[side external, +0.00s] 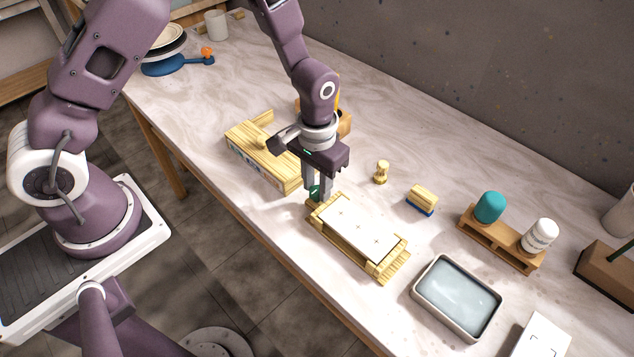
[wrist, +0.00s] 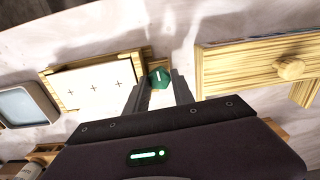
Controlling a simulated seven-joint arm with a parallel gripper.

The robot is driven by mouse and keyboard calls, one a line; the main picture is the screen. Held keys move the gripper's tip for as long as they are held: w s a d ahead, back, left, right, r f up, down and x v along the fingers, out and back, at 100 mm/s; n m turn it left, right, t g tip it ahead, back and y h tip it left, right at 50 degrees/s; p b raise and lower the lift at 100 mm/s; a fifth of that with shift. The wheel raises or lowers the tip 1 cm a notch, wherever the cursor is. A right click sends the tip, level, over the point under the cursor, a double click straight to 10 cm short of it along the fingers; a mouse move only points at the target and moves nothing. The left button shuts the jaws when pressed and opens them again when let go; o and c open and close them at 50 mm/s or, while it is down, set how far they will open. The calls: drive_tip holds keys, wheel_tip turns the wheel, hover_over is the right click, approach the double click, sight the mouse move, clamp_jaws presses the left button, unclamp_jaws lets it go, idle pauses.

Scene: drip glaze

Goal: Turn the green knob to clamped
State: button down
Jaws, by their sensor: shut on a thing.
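The green knob (wrist: 159,78) sits at the end of a wooden clamp frame (side external: 391,269) that holds a white tile (side external: 357,226) with small cross marks. In the side view the knob (side external: 314,191) is partly hidden by my fingers. My gripper (wrist: 160,84) points down over the knob, with a finger on either side of it, and is shut on it. A light mark shows on the knob's top. I cannot tell from these views which setting it points at.
A wooden box with a round-knobbed drawer (side external: 262,155) stands close beside my gripper. A small wooden knob-shaped piece (side external: 381,172), a blue-edged sponge or brush (side external: 421,200), a bottle rack (side external: 499,240) and a water tray (side external: 457,297) stand to the right.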

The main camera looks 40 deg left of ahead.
sight(317, 189)
drive_tip(key=shift+m, duration=0.4)
drive_tip(key=c, duration=1.1)
unclamp_jaws()
wheel_tip(317, 189, up, 7)
drive_tip(key=shift+r, duration=0.1)
